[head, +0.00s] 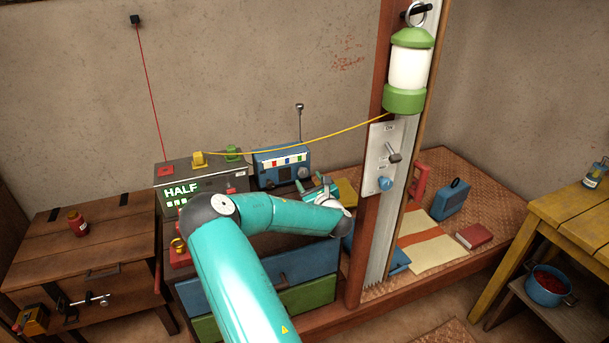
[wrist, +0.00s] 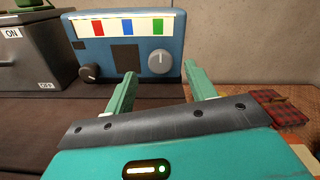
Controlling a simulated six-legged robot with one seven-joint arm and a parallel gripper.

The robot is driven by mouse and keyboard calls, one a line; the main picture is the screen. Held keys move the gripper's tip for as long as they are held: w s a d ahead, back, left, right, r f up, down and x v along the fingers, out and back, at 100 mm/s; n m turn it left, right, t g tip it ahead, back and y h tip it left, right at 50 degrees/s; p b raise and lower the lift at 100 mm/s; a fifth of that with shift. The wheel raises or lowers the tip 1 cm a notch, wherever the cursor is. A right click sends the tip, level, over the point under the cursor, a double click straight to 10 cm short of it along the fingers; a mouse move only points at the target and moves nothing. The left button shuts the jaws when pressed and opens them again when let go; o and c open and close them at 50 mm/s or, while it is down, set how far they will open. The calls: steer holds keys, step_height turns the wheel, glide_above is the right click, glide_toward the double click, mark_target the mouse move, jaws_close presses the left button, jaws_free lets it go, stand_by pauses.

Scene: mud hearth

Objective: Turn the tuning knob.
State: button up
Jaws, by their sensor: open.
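A blue radio (wrist: 125,35) stands on the dark chest top, with a lit dial strip of red, blue and green marks. It also shows in the head view (head: 268,178). A pale grey knob (wrist: 161,62) with a pointer line is on the right of its face; a darker knob (wrist: 90,72) is at the lower left. No label tells which knob is for tuning. My gripper (wrist: 160,72) is open and empty, facing the radio. The pale knob appears between its two teal fingers, apparently beyond the tips. In the head view my gripper (head: 314,185) is near the radio's front right.
A grey box (head: 206,172) reading HALF stands left of the radio, with a yellow cable (head: 300,151) running to a green lantern (head: 407,75). A wooden post with a switch panel (head: 382,160) stands right of my arm. A red plaid cloth (wrist: 278,105) lies at right.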

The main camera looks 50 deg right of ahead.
mark_target(305, 173)
steer(key=x, duration=0.5)
steer(key=shift+c, duration=0.3)
steer(key=c, duration=0.9)
steer(key=shift+m, duration=0.4)
steer(key=m, duration=0.4)
steer(key=shift+s+d+m, duration=0.1)
steer(key=shift+m, duration=0.3)
steer(key=m, duration=0.5)
steer(key=shift+f, duration=0.1)
